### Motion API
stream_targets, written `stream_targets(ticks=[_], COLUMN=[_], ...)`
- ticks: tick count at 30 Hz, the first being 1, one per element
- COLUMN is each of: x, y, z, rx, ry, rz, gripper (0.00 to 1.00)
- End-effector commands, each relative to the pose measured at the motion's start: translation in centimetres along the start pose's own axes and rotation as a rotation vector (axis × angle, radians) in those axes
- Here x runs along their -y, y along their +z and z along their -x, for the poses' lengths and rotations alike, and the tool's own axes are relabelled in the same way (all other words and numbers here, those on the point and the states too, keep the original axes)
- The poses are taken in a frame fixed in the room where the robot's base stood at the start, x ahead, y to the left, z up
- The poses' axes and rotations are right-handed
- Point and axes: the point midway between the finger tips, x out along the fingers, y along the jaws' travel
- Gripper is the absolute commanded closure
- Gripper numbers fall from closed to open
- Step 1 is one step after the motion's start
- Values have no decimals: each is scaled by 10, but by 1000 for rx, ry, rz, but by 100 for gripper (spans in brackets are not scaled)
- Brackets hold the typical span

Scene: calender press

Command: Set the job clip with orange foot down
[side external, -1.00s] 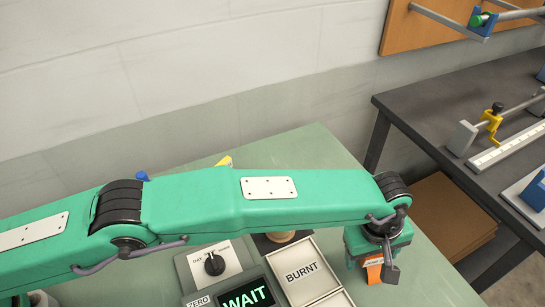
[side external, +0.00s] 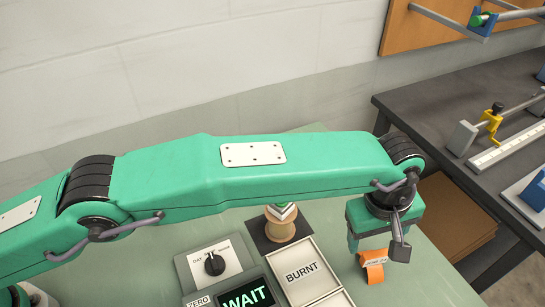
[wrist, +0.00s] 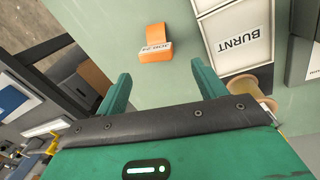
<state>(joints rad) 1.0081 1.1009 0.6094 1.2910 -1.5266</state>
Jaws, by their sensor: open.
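The job clip (side external: 373,264) is orange with a white label and rests on the green table to the right of the BURNT tray. In the wrist view the clip (wrist: 154,48) lies just beyond the fingertips, its label reading roughly "JOB 24". My gripper (wrist: 162,72) is open and empty, with clear space between its fingers and the clip. In the side view my gripper (side external: 376,240) hangs above the clip. The side view does not clearly show which part of the clip is its foot.
The white BURNT tray (side external: 304,276) sits left of the clip. A wooden spool (side external: 281,226) stands behind it on a dark pad. A control box with a WAIT screen (side external: 246,298) and a dial is further left. A dark bench (side external: 440,128) stands to the right.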

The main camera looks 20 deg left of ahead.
Motion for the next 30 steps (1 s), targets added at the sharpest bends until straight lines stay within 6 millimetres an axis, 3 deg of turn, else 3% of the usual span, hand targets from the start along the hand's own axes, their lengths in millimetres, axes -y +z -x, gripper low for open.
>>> stream_targets(ticks=[11, 17, 23, 30], x=[0, 3, 17, 55], y=[-1, -18, -61, -122], z=[1, 16, 55, 113], rx=[0, -5, -18, -47], ry=[1, 11, 33, 63], rz=[0, -10, -40, -96], gripper=[30, 30, 30, 30])
